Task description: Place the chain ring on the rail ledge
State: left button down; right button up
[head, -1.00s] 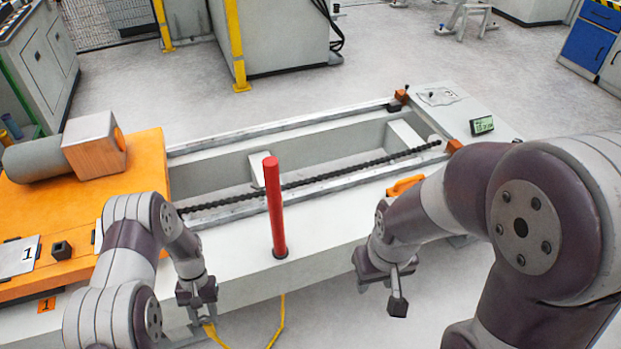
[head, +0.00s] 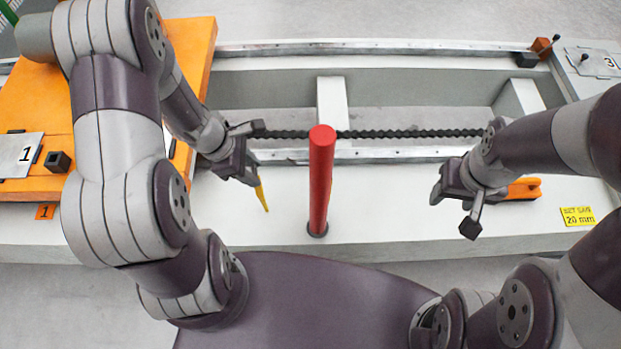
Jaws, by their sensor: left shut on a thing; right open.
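My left gripper (head: 250,160) is above the near side of the gantry, left of the red post (head: 320,185). It is shut on a narrow yellow piece (head: 262,196), which hangs below the jaws. This seems to be the chain ring, seen nearly edge-on; its full shape does not show. The pale near ledge (head: 275,200) lies below it, with the metal rail (head: 400,154) along its far side. I cannot tell whether the yellow piece touches the ledge. My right gripper (head: 453,212) is open and empty over the right part of the ledge.
The red post stands upright between my grippers. A dark chain (head: 410,133) runs across the trough behind it. An orange handle (head: 524,188) lies beside my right gripper. An orange block (head: 205,60) is at the left. A yellow 20 mm label (head: 578,216) is at the right.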

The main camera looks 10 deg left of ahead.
aim_at(257, 189)
pick_arm(q)
notch_tip(257, 189, down, 10)
jog(key=b, duration=0.4)
jog(key=shift+w, duration=0.15)
jog(key=shift+f, duration=0.2)
jog(key=c, duration=0.6)
grip_release()
jog(key=shift+c, duration=0.2)
jog(key=shift+r, duration=0.15)
